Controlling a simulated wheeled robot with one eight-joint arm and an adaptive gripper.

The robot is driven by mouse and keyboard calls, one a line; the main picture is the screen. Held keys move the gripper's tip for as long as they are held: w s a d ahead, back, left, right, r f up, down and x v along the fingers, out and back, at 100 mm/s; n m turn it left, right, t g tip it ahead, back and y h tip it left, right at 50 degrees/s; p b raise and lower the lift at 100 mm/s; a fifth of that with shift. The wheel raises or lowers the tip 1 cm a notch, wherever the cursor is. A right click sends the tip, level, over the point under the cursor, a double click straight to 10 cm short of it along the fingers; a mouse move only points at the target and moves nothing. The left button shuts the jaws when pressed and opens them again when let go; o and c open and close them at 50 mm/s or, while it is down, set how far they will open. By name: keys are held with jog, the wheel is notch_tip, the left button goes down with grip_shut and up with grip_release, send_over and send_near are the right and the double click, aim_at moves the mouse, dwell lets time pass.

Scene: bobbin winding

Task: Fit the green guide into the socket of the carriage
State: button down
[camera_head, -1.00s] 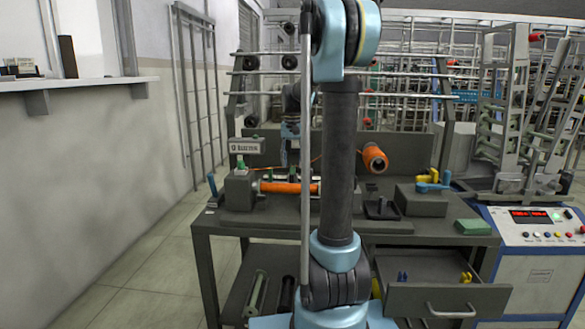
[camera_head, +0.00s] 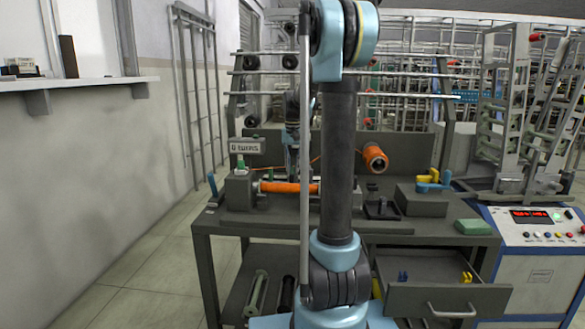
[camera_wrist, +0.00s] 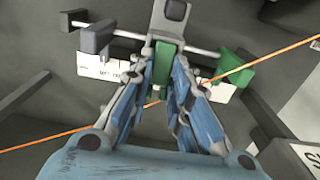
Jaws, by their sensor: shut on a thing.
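In the wrist view my gripper (camera_wrist: 160,88) is shut on the green guide (camera_wrist: 163,62), with a finger on each side of it. The guide's far end meets or overlaps a dark block with a grey face (camera_wrist: 174,12), which looks like the carriage, on a pale rod. I cannot tell whether the guide is seated in a socket, as the socket is hidden. In the head view my gripper (camera_head: 292,150) is small and partly hidden by my arm, above the winding bench.
An orange thread (camera_wrist: 55,138) crosses the wrist view behind the fingers. A second green part (camera_wrist: 236,65) stands right of the guide. On the bench are an orange-wound bobbin (camera_head: 288,187), an orange spool (camera_head: 375,158) and a green block (camera_head: 473,227). An open drawer (camera_head: 432,298) juts out at the front.

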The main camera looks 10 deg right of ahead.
aim_at(293, 168)
jog(key=shift+r, duration=3.7)
